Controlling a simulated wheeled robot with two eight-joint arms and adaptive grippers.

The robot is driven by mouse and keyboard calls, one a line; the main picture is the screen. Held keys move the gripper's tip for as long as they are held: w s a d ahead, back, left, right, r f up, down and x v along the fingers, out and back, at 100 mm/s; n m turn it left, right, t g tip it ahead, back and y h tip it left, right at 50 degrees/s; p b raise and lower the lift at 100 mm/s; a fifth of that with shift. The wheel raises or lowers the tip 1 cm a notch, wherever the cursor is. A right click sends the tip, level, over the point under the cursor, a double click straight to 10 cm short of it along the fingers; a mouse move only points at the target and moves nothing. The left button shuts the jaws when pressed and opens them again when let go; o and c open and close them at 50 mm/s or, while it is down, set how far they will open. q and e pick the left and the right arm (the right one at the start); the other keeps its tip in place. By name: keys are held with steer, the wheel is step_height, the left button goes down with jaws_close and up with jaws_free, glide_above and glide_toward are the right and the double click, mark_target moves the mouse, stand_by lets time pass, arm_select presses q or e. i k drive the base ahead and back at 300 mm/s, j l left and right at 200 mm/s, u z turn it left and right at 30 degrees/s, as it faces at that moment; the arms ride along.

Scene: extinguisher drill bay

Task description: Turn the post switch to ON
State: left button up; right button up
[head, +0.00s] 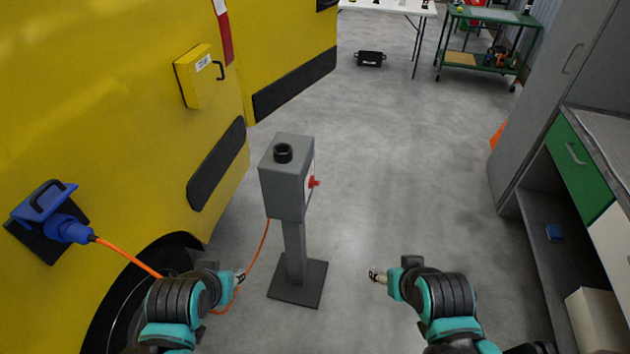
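The grey post (294,250) stands upright on a dark square base plate in the middle of the view. Its box head (283,188) has a black round socket or cap on top. The red switch (314,183) sticks out from the right side of the box; its face is seen edge-on, so I cannot read its position. My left gripper (241,277) is low, left of the post, apart from it. My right gripper (374,276) is low, right of the post, below the switch and apart from it. Both look empty, and their fingers are too small to judge.
A yellow vehicle (110,90) fills the left side, with a blue plug (70,229) in its side and an orange cable (128,257) running behind my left arm towards the post. Cabinets with a green drawer (577,166) stand at the right. The floor right of the post is clear.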

mark_target(312, 182)
steer(key=i+l+z, duration=0.1)
steer(key=l, duration=0.25)
steer(key=i+l, duration=0.1)
steer(key=l, duration=0.3)
steer(key=l+z, duration=0.15)
steer(key=l, duration=0.2)
steer(key=i+l+z, duration=0.1)
steer(key=l, duration=0.25)
steer(key=i, duration=0.1)
